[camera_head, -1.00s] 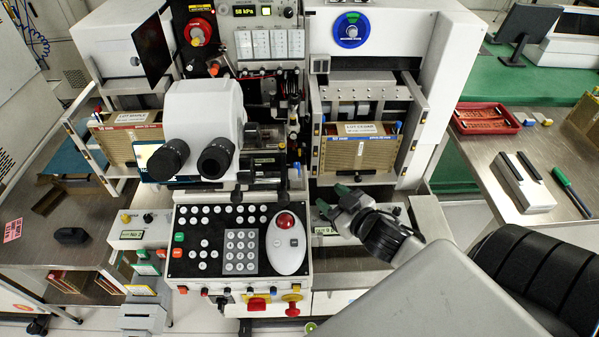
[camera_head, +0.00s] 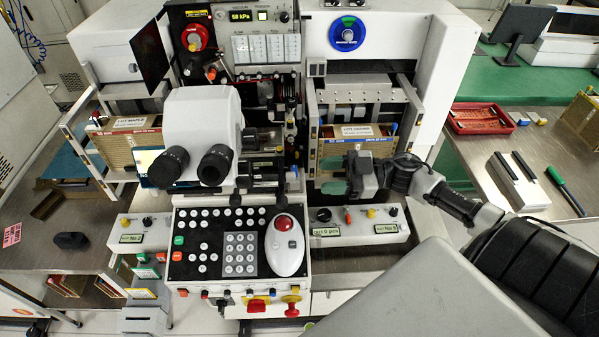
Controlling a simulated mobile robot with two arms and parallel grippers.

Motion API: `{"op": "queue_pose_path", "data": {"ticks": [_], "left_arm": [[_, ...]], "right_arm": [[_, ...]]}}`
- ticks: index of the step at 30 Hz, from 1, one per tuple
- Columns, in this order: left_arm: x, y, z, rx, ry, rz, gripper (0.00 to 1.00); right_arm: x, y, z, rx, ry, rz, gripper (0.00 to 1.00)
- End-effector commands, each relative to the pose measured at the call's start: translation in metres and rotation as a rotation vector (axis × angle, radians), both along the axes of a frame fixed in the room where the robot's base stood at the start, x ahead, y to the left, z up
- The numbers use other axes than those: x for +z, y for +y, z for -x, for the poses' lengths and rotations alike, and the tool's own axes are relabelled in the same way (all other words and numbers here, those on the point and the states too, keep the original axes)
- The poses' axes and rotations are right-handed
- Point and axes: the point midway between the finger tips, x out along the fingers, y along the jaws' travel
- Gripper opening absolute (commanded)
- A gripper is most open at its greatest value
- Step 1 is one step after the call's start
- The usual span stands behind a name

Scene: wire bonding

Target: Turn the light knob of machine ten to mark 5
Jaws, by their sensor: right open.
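The wire bonding machine fills the middle, with its black key panel (camera_head: 190,260) in front. A low grey box (camera_head: 350,237) right of the panel carries a black knob (camera_head: 323,214) at its left, an orange-red one (camera_head: 348,216), a yellow one (camera_head: 371,213) and another black knob (camera_head: 393,211). Its small labels seem to read "0 pcs" and "No 5". I cannot tell which knob is the light knob or read scale marks. My right gripper (camera_head: 342,175), with green fingertips, is open and empty above this box, before the magazine (camera_head: 355,148). My left gripper is out of view.
Microscope eyepieces (camera_head: 193,167) stick out left of the gripper. A white trackball unit (camera_head: 285,245) with a red ball sits on the panel's right. Another knob box (camera_head: 140,232) stands at left. A red tray (camera_head: 482,118) lies on the right table.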

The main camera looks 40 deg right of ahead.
Motion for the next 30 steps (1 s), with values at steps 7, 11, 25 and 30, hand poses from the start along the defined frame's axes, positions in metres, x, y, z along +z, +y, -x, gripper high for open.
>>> {"op": "queue_pose_path", "data": {"ticks": [7,11,25,30], "left_arm": [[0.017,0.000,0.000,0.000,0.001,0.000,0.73],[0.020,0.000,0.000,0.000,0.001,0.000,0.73],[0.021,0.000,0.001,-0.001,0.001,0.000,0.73],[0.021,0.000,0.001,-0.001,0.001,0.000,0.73]], "right_arm": [[0.004,0.038,-0.024,-0.001,-0.004,-0.003,0.50],[0.003,0.050,-0.031,-0.001,-0.002,-0.003,0.50],[0.000,0.056,-0.034,-0.001,-0.001,-0.001,0.37],[0.000,0.056,-0.034,-0.001,-0.001,-0.001,0.11]]}}
